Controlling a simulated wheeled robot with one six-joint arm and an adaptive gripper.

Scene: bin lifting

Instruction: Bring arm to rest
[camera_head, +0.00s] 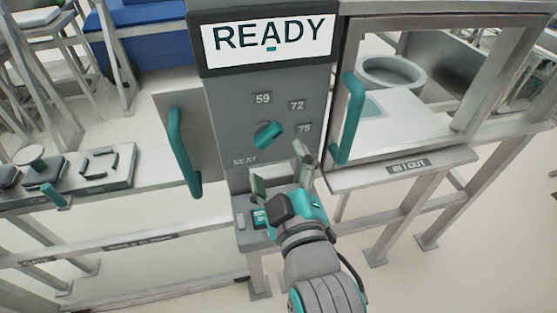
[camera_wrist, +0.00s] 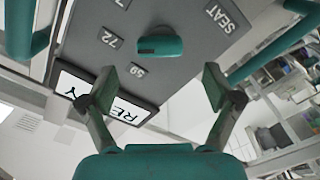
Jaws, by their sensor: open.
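My gripper (camera_head: 281,173) is open and empty, in front of the lower part of a grey control panel (camera_head: 225,112). It also shows in the wrist view (camera_wrist: 160,85), its two fingers spread apart with nothing between them. A teal knob (camera_head: 267,135) on the panel lies just beyond the fingertips, and it shows in the wrist view (camera_wrist: 160,46) too. Labels 59, 72, 75 and SEAT surround the knob. A screen (camera_head: 268,38) above reads READY. I cannot tell how close the fingers are to the panel's face.
Teal handles stand left (camera_head: 183,152) and right (camera_head: 349,118) of the panel. A framed bay with a round grey bowl (camera_head: 391,73) is at right. A bench with small fixtures (camera_head: 107,165) is at left. Blue bin (camera_head: 150,35) stands behind. Open floor shows below.

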